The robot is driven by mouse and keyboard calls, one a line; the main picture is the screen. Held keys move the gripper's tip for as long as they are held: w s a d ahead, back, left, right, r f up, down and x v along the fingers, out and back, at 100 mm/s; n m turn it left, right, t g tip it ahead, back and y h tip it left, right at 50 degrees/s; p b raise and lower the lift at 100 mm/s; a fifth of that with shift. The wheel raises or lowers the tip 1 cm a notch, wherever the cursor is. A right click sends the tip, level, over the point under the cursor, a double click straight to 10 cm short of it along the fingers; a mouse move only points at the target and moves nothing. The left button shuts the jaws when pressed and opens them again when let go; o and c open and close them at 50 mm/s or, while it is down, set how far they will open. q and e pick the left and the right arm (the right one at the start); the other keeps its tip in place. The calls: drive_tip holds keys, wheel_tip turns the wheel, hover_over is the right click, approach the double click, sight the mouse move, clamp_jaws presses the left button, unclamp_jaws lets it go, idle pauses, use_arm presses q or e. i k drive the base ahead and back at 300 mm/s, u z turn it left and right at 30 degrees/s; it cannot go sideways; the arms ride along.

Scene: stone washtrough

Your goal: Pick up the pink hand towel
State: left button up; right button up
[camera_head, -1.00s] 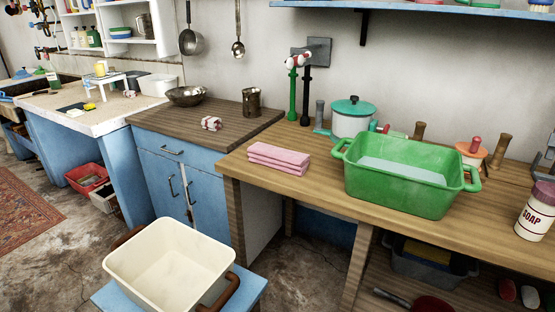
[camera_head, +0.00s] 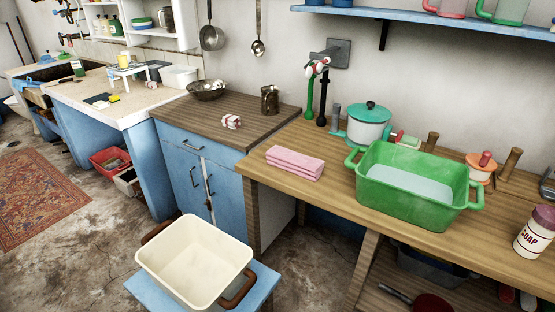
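The pink hand towel (camera_head: 295,162) lies folded in a flat stack on the wooden counter, near its left end and left of the green basin (camera_head: 412,187). Nothing covers it. Neither of my grippers shows in the head view.
The green basin holds pale water. Behind it stand a white pot with a teal lid (camera_head: 368,124) and taps (camera_head: 317,92). A soap bottle (camera_head: 536,232) is at the right. A cream tub (camera_head: 194,262) sits on a blue stool below the counter. The counter's front edge before the towel is clear.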

sight(309, 168)
drive_tip(key=u, duration=3.4)
drive_tip(key=k, duration=1.8)
drive_tip(key=z, duration=1.75)
drive_tip(key=i, duration=1)
drive_tip(key=u, duration=0.1)
